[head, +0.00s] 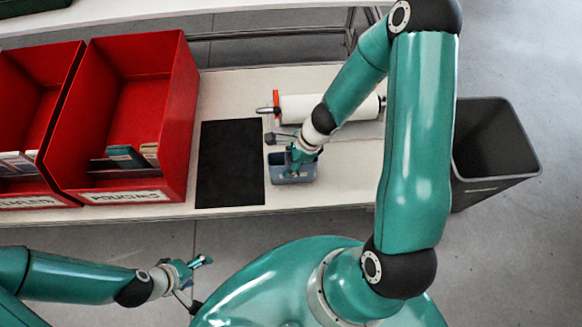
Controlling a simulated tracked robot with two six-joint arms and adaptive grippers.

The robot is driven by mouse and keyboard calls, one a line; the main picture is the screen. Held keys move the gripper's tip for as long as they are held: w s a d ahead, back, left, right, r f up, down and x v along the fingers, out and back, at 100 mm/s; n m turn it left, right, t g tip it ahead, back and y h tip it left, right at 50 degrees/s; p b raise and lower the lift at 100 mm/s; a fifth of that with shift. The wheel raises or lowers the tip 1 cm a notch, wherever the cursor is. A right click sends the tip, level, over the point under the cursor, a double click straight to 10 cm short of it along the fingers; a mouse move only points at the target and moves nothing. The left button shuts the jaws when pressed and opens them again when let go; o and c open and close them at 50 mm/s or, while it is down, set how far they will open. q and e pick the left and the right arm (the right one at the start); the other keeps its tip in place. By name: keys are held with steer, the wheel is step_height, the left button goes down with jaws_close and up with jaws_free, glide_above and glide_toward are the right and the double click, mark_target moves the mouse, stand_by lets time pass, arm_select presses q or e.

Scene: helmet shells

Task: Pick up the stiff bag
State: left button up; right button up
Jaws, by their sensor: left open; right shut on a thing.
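A small blue-grey open-topped thing (279,176), which looks like the stiff bag, stands on the pale bench just right of a black mat. My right gripper (296,168) reaches down from above over its right part and is shut on it. The fingertips are small and partly hidden, so the exact grip point is hard to see. My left gripper (197,284) is open and empty, low over the floor in front of the bench, well away from the bag.
The black mat (230,163) lies bare on the bench (225,85). Two red bins (176,120) with labels stand at the left; the nearer one holds several flat packets (124,155). A white roll (300,107) lies behind the bag. A dark grey bin (500,182) stands at the right.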

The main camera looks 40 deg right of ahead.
step_height(320, 180, up, 20)
steer(key=p, duration=1.7)
steer(key=shift+w+r+p, duration=0.2)
steer(key=shift+r+p, duration=0.05)
steer(key=shift+p, duration=0.15)
